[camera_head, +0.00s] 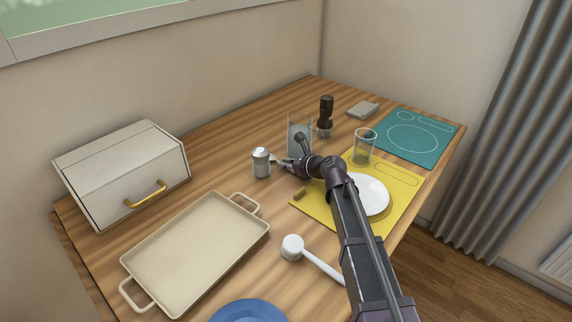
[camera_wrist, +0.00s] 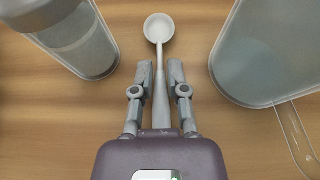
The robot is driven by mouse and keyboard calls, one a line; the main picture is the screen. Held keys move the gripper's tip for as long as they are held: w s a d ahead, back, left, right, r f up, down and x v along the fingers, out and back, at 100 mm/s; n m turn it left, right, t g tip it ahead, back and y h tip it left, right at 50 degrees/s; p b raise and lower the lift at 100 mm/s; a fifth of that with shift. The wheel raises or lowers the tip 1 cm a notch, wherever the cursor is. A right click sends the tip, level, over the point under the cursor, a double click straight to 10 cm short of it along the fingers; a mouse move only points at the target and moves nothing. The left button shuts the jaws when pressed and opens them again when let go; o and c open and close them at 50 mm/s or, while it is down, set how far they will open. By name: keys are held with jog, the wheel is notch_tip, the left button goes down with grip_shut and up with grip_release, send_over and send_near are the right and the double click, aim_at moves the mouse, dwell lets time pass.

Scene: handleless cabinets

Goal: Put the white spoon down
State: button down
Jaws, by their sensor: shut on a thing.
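My gripper (camera_wrist: 160,78) is shut on the white spoon (camera_wrist: 159,29), with the handle running between the two fingers and the round bowl pointing ahead of them. In the head view my gripper (camera_head: 284,163) is low over the wooden table, between a silver-topped shaker and a clear container. The spoon (camera_head: 274,157) shows there only as a small pale tip. I cannot tell whether the spoon touches the table.
The shaker (camera_head: 261,163) stands close on the left; the clear container (camera_head: 299,143) is close behind. A yellow mat (camera_head: 401,198) carries a white plate (camera_head: 371,195) and a glass (camera_head: 364,147). A cream tray (camera_head: 197,254) and a white long-handled utensil (camera_head: 292,247) lie nearer.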

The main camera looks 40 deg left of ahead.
jog(key=shift+f, duration=0.15)
jog(key=c, duration=0.7)
grip_release()
jog(key=shift+o, duration=0.2)
jog(key=shift+r, duration=0.25)
jog(key=p+v, duration=0.4)
jog(key=v, duration=0.8)
jog(key=shift+p, duration=0.35)
